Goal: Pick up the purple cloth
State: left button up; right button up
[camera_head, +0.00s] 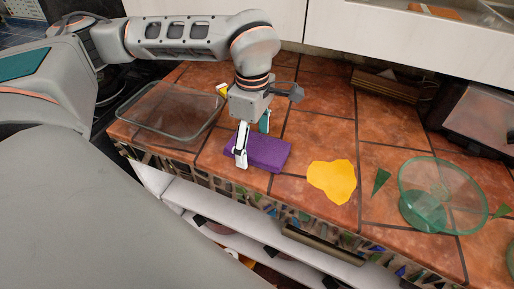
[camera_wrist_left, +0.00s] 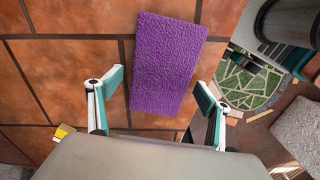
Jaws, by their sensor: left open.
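The purple cloth (camera_head: 268,153) lies as a flat, thick rectangle on the tiled counter, near its front edge. In the left wrist view the cloth (camera_wrist_left: 167,62) lies ahead of and between the fingers, slightly tilted. My left gripper (camera_head: 252,146) points down at the cloth's left part, with one finger on its front side and the other toward its back. In the left wrist view the gripper (camera_wrist_left: 157,100) is open, with nothing held between its fingers. Whether the fingers touch the cloth cannot be told. My right gripper is in neither view.
A clear glass dish (camera_head: 172,110) sits to the left on the counter (camera_head: 310,120). A yellow, irregular flat piece (camera_head: 332,181) lies to the right of the cloth. Further right are a green shard (camera_head: 381,181) and a green glass bowl (camera_head: 440,190). Open shelves (camera_head: 215,222) lie below the front edge.

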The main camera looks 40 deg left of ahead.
aim_at(254, 144)
pick_arm(q)
jog(key=c, duration=1.2)
notch_tip(254, 144, up, 20)
jog(key=shift+r+p, duration=0.1)
jog(key=shift+p, duration=0.95)
jog(key=o, duration=0.5)
jog(key=c, duration=0.4)
jog(key=shift+o, duration=0.2)
jog(key=shift+d, duration=0.1)
